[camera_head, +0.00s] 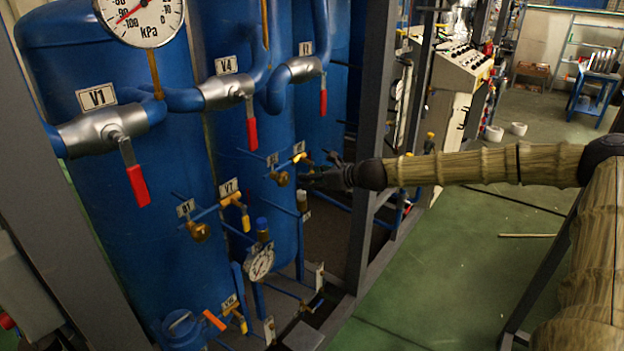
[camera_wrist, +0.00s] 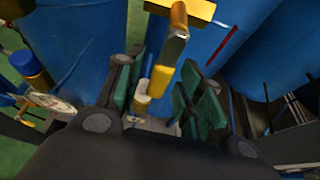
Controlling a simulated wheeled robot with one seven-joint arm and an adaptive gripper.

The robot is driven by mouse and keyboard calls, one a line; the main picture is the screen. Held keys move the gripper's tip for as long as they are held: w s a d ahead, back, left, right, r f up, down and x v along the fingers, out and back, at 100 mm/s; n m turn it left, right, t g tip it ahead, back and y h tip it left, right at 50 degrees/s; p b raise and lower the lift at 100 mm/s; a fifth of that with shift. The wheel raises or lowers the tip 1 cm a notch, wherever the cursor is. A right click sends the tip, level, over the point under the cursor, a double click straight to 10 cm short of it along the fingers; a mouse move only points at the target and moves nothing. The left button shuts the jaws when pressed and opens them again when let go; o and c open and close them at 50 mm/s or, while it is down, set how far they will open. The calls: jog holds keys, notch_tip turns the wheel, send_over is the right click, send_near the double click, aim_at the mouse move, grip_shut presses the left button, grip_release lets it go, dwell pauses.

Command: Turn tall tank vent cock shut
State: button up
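My gripper (camera_head: 312,170) is in front of the second blue tank (camera_head: 277,130), beside a small cock with a yellow handle (camera_head: 300,158). A brass fitting (camera_head: 281,178) hangs just left of the fingers. In the wrist view my gripper (camera_wrist: 160,95) is open, its green pads apart. A metal-and-yellow cock part (camera_wrist: 160,78) lies in the gap between them in the picture; contact cannot be told. Above it is a yellow bar (camera_wrist: 188,10). Which label marks the vent cock is too small to read.
Red-handled valves V1 (camera_head: 98,132) and V4 (camera_head: 228,90) are at the left. Valve V7 (camera_head: 232,200) and a dial gauge (camera_head: 260,262) stand below and left of my gripper. A grey frame post (camera_head: 370,120) is close behind my wrist. Green floor at right is mostly clear.

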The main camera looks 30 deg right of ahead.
jog(key=shift+s, duration=0.1)
jog(key=v, duration=0.7)
dwell(1.0)
jog(key=shift+s+d, duration=0.1)
jog(key=shift+d, duration=0.05)
dwell(0.5)
jog(key=s+a+f+n+g+h, duration=0.15)
jog(key=s+a+f+n, duration=0.3)
jog(key=f, duration=0.45)
jog(key=s+a+f+n+g+h, duration=0.1)
jog(key=s+a+f+n+g, duration=0.35)
jog(key=f, duration=0.45)
jog(key=s+a+f+n+g+h, duration=0.1)
jog(key=s+a+f+n, duration=0.3)
jog(key=s+a+f, duration=0.4)
jog(key=s+a+f+n+g+h, duration=0.1)
jog(key=s+f+n, duration=0.4)
jog(key=s, duration=0.5)
jog(key=s+a+f+n+g, duration=0.1)
jog(key=s+f+n, duration=0.4)
jog(key=s, duration=0.5)
jog(key=s+a+f+n+g+h, duration=0.1)
jog(key=s+f+n, duration=0.4)
jog(key=s, duration=0.6)
jog(key=shift+a+f+n+g+h, duration=0.35)
jog(key=shift+a+n+g, duration=0.15)
jog(key=shift+n+g, duration=0.65)
